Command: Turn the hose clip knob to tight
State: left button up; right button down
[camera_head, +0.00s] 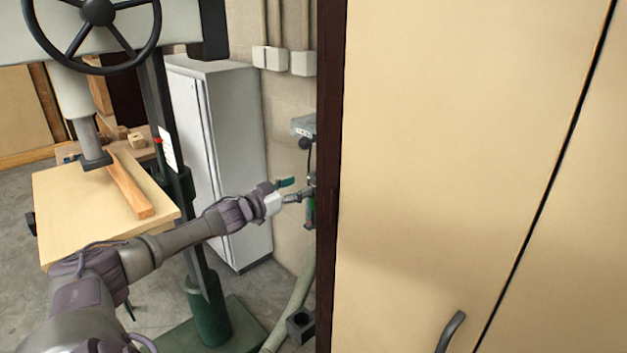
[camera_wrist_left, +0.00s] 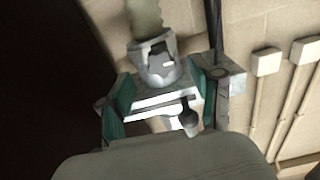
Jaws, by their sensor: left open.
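My left gripper (camera_head: 299,194) reaches toward the fittings on the back wall, beside the cabinet edge. In the left wrist view its two green-padded fingers (camera_wrist_left: 160,80) are open, one on each side of a grey metal fitting (camera_wrist_left: 158,62) with a short white mark. This fitting looks like the hose clip knob, and a pale ribbed hose (camera_wrist_left: 146,18) runs from it. I cannot tell whether the fingers touch it. In the head view the cabinet and gripper hide most of the clip. My right gripper is not in view.
A tall beige cabinet (camera_head: 440,150) stands close on the right. A dark ball-ended lever (camera_wrist_left: 188,117) sits near the fitting. A drill press column (camera_head: 165,120), a wooden table (camera_head: 80,210) and a white locker (camera_head: 235,130) stand left. The hose (camera_head: 290,310) hangs toward the floor.

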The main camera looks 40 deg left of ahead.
aim_at(311, 180)
pick_arm(q)
jog(key=shift+w+d+p, duration=0.2)
jog(key=shift+w+p, duration=0.05)
jog(key=shift+w, duration=1.4)
jog(key=shift+w+d+p, duration=0.15)
jog(key=shift+w+p, duration=0.05)
jog(key=shift+w, duration=1.4)
jog(key=shift+c, duration=0.3)
jog(key=c, duration=1.1)
